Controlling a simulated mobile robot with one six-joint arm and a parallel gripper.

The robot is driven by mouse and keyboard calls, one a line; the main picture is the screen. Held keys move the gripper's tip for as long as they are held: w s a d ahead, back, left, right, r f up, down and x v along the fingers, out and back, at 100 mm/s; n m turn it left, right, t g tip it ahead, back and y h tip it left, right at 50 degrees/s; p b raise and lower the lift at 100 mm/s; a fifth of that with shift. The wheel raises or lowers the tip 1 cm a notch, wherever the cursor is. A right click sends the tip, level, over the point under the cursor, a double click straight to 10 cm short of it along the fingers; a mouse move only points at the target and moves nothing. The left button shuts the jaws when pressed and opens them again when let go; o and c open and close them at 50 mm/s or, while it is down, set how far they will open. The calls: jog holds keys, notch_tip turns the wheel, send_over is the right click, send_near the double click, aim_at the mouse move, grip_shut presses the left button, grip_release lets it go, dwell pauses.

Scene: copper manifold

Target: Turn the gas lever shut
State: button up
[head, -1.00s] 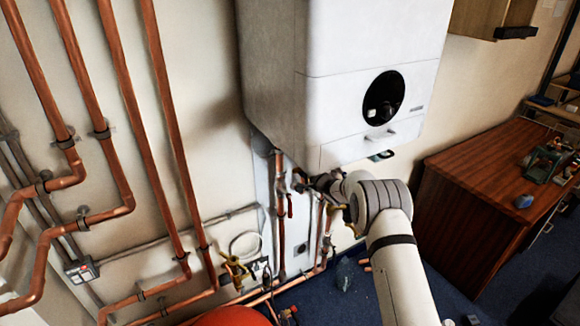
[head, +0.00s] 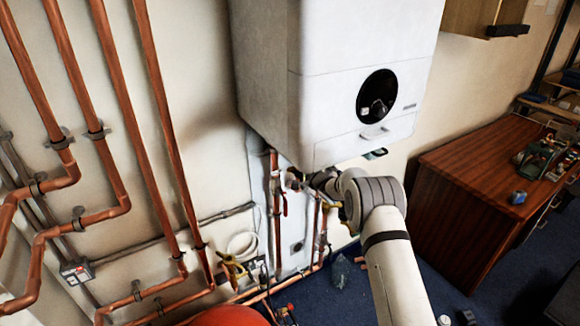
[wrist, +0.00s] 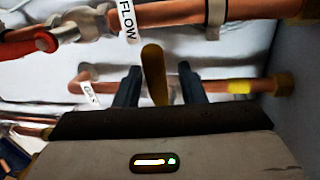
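The gas lever (wrist: 153,75) is a yellow-brown bar, standing upright in the wrist view across the copper gas pipe (wrist: 262,86), which carries a yellow band and a "GAS" tag (wrist: 90,95). My gripper (wrist: 157,72) is open, with one dark finger on each side of the lever. A gap shows between the lever and the right finger; the left finger is closer to it. The lever's lower end is hidden behind my gripper body. In the head view my gripper (head: 318,182) is under the boiler, small and partly hidden by my wrist.
The white boiler (head: 345,75) hangs just above my arm. A copper pipe tagged "FLOW" (wrist: 128,20), with a red-handled valve (wrist: 47,41), runs close by. More copper pipes (head: 120,85) cover the wall at left. A wooden desk (head: 470,190) stands at right.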

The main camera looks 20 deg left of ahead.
jog(key=b+v, duration=0.1)
jog(key=v, duration=0.6)
jog(key=shift+s+d+b, duration=0.2)
jog(key=shift+d+b, duration=0.05)
jog(key=shift+b, duration=0.15)
jog(key=shift+r, duration=0.1)
